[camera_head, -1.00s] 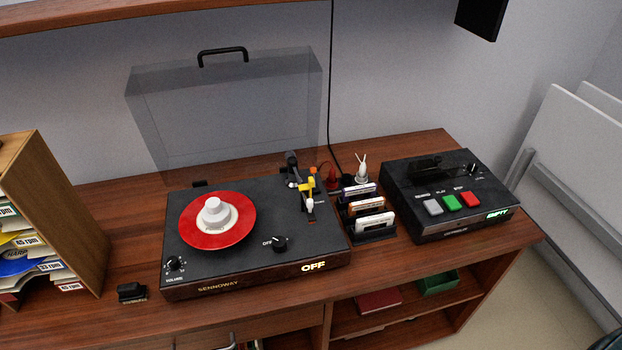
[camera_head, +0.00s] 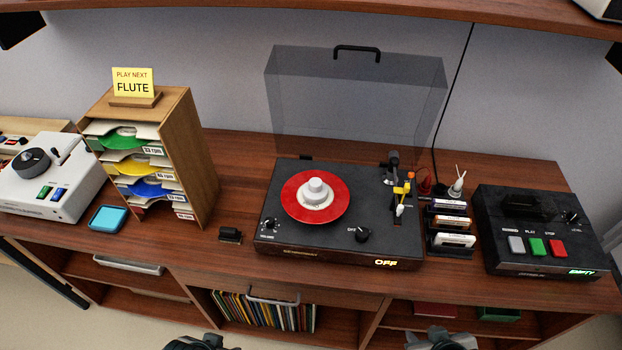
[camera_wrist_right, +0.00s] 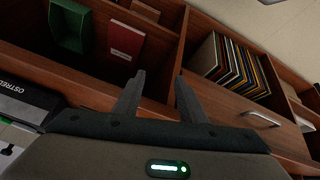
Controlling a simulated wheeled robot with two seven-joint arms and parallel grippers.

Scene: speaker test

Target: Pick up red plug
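A small red plug-like piece (camera_head: 426,184) stands behind the right rear corner of the turntable, left of a white plug (camera_head: 458,184). It is small and partly hidden by the yellow parts of the tone arm, so its exact shape is hard to tell. My right gripper (camera_head: 440,340) shows at the bottom edge of the head view, in front of the cabinet and well away from the red piece. In the right wrist view my right gripper (camera_wrist_right: 160,78) has its fingers apart with nothing between them. My left gripper (camera_head: 200,342) only peeks in at the bottom edge.
The turntable (camera_head: 270,205) holds a red record and has its clear lid raised. A cassette rack (camera_head: 449,247) and black cassette deck (camera_head: 510,262) stand to its right. A wooden record shelf (camera_head: 190,140) and white device (camera_head: 50,190) stand left. A black cable (camera_head: 452,95) hangs behind.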

